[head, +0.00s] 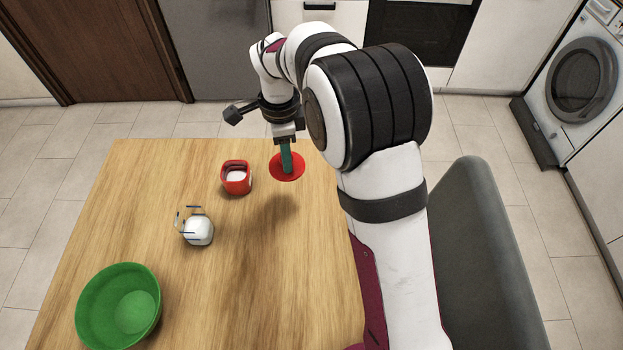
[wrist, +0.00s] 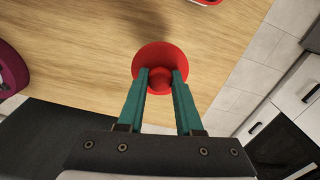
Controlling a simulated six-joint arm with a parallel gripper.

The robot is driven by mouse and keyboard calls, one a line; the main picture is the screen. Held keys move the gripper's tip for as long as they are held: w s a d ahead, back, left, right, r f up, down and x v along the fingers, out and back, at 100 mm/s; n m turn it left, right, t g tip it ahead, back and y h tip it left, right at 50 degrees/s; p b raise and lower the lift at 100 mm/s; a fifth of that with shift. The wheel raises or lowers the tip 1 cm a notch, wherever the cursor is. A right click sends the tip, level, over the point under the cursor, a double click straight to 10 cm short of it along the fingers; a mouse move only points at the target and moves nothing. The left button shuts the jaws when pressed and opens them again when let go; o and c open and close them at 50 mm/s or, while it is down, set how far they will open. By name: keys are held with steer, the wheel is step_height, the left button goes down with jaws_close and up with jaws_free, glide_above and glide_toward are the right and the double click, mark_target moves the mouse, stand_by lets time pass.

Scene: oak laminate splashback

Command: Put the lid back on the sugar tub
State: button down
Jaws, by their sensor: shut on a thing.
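The red round lid (head: 298,171) is held by its knob between the green fingers of my gripper (head: 287,168). In the wrist view the lid (wrist: 158,55) faces the camera with the fingers of my gripper (wrist: 161,76) closed on both sides of the knob. The lid appears raised above the table, with a shadow below it. The sugar tub (head: 236,187) is red, open at the top, with white contents, and stands upright on the table to the left of the lid. Only a red edge, likely the tub's (wrist: 207,2), shows at the top of the wrist view.
A white rounded object with blue-marked thin parts (head: 200,232) stands nearer on the wooden table (head: 160,170). A green bowl (head: 140,312) is at the near left. A grey chair (head: 480,270) is on the right. The table between lid and tub is clear.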

steer(key=w+a+m, duration=0.1)
steer(key=w+a, duration=0.3)
steer(key=a, duration=0.9)
steer(key=shift+s+a+f, duration=0.1)
steer(key=shift+s+f, duration=0.05)
steer(key=shift+f, duration=2.65)
steer(key=shift+f, duration=0.15)
steer(key=c, duration=0.5)
jaws_free()
steer(key=shift+o, duration=0.2)
steer(key=o, duration=0.4)
steer(key=shift+o, duration=0.2)
